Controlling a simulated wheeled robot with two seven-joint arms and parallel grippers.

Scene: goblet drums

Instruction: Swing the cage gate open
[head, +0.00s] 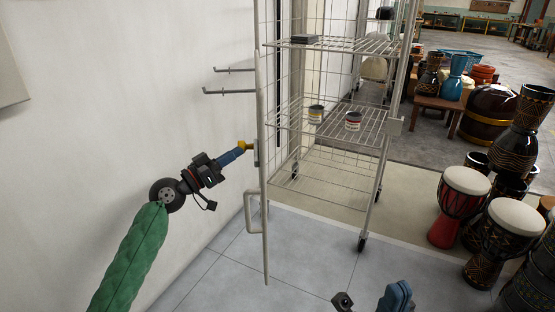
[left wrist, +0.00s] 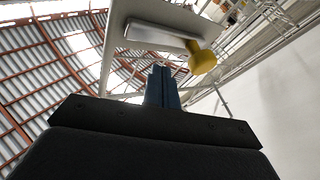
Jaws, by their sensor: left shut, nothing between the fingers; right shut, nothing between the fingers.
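The cage gate (head: 264,245) shows nearly edge-on as a narrow pale upright at the left front of the wire cage (head: 330,45). A grey handle (head: 249,213) sticks out from its left side. Above it is a yellow knob (head: 242,146), which also shows on a pale plate in the left wrist view (left wrist: 203,58). My left gripper (head: 241,149) is shut and empty, its blue fingertips (left wrist: 163,72) close beside the knob. I cannot tell whether they touch. My right gripper (head: 399,288) is low at the bottom edge, away from the gate, shut and empty.
A white wall (head: 120,110) stands close on the left. Two prongs (head: 232,91) jut towards it. Cage shelves hold two small cans (head: 316,114) and a dark flat item (head: 305,39). Goblet drums (head: 459,195) crowd the right. The tiled floor (head: 310,255) before the cage is clear.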

